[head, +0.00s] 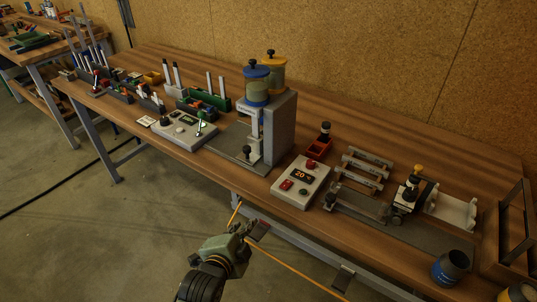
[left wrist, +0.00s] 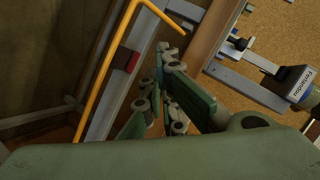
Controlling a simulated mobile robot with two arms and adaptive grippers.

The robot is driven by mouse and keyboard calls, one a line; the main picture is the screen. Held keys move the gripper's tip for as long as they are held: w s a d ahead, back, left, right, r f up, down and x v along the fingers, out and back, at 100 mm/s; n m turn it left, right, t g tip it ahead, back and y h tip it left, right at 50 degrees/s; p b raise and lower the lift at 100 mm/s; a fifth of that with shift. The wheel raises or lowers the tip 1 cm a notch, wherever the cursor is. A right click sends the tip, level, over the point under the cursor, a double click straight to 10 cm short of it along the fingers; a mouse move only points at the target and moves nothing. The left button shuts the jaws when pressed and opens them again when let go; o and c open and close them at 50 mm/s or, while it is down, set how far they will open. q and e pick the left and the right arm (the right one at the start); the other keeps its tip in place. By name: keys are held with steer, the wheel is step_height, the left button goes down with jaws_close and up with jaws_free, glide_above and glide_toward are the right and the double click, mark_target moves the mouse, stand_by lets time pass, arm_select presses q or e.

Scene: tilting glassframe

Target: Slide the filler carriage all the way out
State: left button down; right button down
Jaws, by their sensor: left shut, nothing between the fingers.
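The filler (head: 279,130) is a grey upright unit on the bench, with a blue-lidded hopper (head: 257,83) in front and a yellow-lidded hopper behind. Below the front hopper is a dark, labelled nozzle section (head: 250,113), standing over a grey base plate (head: 230,140). A black knob (head: 247,151) sits low at its front. The label (left wrist: 301,85) shows at the right of the left wrist view. My left gripper (head: 253,228) is shut and empty in front of the bench edge, apart from the filler and its knob. Its closed fingers (left wrist: 165,95) fill the middle of the wrist view.
A bent orange bar (head: 300,272) runs by my left gripper, below the bench front; it crosses the wrist view (left wrist: 120,45). Control boxes stand left (head: 184,131) and right (head: 300,182) of the filler. A blue cup (head: 450,267) stands at the bench's front right.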

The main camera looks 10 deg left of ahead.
mark_target(256, 170)
arm_select(q)
steer(key=w+d+r+m+t, duration=0.1)
steer(key=w+r+m+t, duration=0.4)
steer(key=r, duration=0.3)
steer(key=shift+g, duration=0.3)
steer(key=w, duration=0.3)
steer(key=w+p, duration=0.1)
steer(key=w, duration=0.7)
steer(key=shift+w+d, duration=0.1)
steer(key=shift+d, duration=0.2)
steer(key=shift+w+a+f+p, duration=0.1)
steer(key=shift+w+a+p, duration=0.4)
steer(key=shift+w+a, duration=0.85)
steer(key=shift+a, duration=0.05)
